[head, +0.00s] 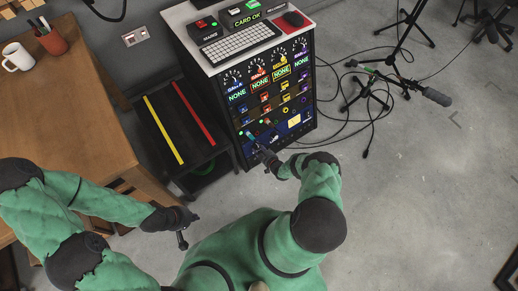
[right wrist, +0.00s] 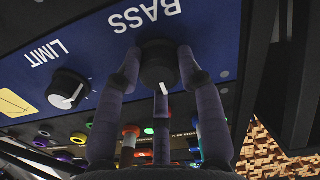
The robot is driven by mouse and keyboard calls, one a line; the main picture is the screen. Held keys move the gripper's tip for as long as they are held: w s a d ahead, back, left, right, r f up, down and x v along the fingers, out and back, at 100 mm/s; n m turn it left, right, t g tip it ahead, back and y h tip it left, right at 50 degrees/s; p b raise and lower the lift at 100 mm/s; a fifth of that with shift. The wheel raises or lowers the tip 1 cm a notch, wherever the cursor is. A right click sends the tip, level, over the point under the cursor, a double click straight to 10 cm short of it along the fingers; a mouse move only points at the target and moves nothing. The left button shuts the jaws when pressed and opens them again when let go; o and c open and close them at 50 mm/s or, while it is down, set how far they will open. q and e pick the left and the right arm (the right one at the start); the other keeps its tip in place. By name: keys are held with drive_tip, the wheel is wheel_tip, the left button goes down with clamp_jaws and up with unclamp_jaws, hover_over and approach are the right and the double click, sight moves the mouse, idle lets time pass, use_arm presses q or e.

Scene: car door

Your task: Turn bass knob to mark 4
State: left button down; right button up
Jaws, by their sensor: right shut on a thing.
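The bass knob (right wrist: 158,66) is black with a white pointer line and sits under the "BASS" label on a blue panel in the right wrist view. Its pointer is toward the picture's bottom, slightly right. The fingers of my right gripper (right wrist: 160,80) are closed around the knob. No numbered marks are readable around it. In the head view my right gripper (head: 262,153) is at the lower front of the console (head: 306,105) and hides the knob. My left gripper (head: 187,229) hangs empty with its fingers apart, left of my body.
The limit knob (right wrist: 66,90) is beside the bass knob, on the same panel. A keyboard (head: 240,40) lies on the console top. A wooden desk (head: 75,95) stands on the left. Cables and stands (head: 385,75) are on the floor at the right.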

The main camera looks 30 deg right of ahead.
drive_tip(key=m, duration=0.9)
drive_tip(key=shift+s+f, duration=0.1)
drive_tip(key=m, duration=0.4)
drive_tip(key=shift+y, duration=0.3)
drive_tip(key=shift+m, duration=2.1)
drive_tip(key=o, duration=1.1)
drive_tip(key=shift+o, duration=0.2)
drive_tip(key=shift+d, duration=0.1)
